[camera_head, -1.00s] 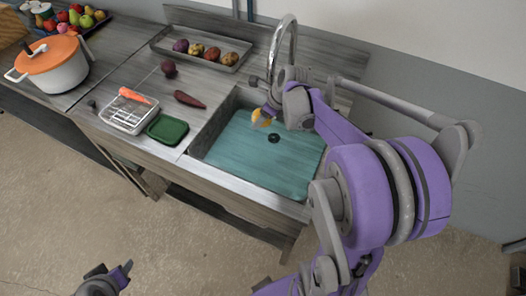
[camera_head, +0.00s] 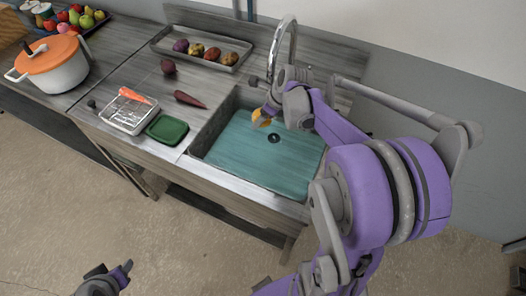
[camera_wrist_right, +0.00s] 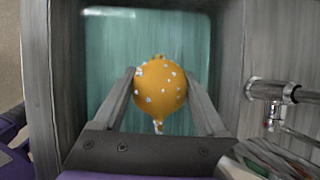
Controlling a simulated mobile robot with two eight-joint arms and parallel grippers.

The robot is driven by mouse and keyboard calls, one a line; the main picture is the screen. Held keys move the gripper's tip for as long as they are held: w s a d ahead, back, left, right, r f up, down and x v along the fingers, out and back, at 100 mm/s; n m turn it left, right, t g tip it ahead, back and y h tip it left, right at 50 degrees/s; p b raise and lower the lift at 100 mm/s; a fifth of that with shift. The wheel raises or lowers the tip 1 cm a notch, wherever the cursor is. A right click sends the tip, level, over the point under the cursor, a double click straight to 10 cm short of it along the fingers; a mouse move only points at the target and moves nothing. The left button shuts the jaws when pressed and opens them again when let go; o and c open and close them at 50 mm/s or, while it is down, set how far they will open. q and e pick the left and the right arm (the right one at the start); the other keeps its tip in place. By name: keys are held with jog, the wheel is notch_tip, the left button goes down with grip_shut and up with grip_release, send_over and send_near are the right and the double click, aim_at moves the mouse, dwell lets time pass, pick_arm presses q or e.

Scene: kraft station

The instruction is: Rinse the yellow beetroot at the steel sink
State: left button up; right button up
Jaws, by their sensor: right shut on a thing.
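The yellow beetroot (camera_wrist_right: 160,88) is held between the two fingers of my right gripper (camera_wrist_right: 160,92), with pale spots on its skin. In the head view the beetroot (camera_head: 261,117) shows partly behind the right gripper (camera_head: 268,110), over the sink's left back part. The steel sink (camera_head: 222,121) has a teal bottom with a dark drain. The curved tap (camera_head: 293,38) rises behind the sink, and its end is hidden by my right wrist. My left gripper (camera_head: 124,272) is low at the bottom left, away from the counter; its fingers are too small to judge.
A tray (camera_head: 163,46) with several root vegetables lies behind. Two dark red vegetables (camera_head: 189,99) (camera_head: 168,67), a green lid or tray (camera_head: 168,129) and a clear container (camera_head: 129,113) with a carrot are left of the sink. An orange-lidded pot (camera_head: 55,67) stands far left.

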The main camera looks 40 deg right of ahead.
aim_at(259, 110)
jog(key=shift+r+p, duration=0.6)
jog(key=shift+r, duration=0.8)
jog(key=shift+w+r+p, duration=0.15)
jog(key=shift+r+p, duration=0.15)
jog(key=shift+r, duration=0.4)
pick_arm(q)
jog(key=w+r, duration=0.1)
jog(key=r, duration=0.1)
jog(key=shift+w+r, duration=0.3)
jog(key=shift+w, duration=0.1)
pick_arm(e)
jog(key=shift+f, duration=0.1)
pick_arm(q)
jog(key=shift+s, duration=0.2)
pick_arm(e)
jog(key=shift+s, duration=0.2)
pick_arm(q)
jog(key=shift+w, duration=0.1)
pick_arm(e)
jog(key=shift+w, duration=0.1)
